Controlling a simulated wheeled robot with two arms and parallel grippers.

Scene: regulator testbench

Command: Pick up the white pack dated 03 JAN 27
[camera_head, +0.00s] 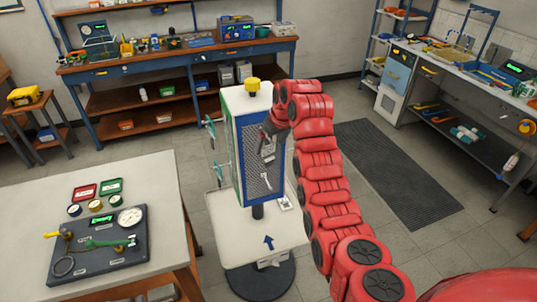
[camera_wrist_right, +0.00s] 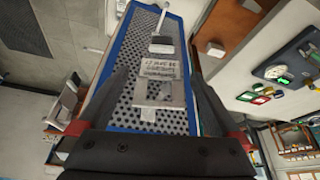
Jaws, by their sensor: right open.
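A pale pack (camera_wrist_right: 158,75) with dark printed text lies against a perforated panel (camera_wrist_right: 125,115) in the right wrist view. The text is upside down and too small to read surely, so I cannot confirm the date 03 JAN 27. A pale square frame-like part (camera_wrist_right: 160,98) shows just below the text. My right gripper (camera_wrist_right: 160,70) is open, with its dark fingers on either side of the pack; contact is not visible. In the head view my right gripper (camera_head: 268,138) is at the blue-edged panel side of the upright cabinet (camera_head: 229,165) and hides part of it. My left gripper is not in view.
A white item with a thin stem (camera_wrist_right: 161,44) hangs beyond the pack. A table (camera_head: 150,190) with a gauge board (camera_head: 100,245) is at left; workbenches line the back and right.

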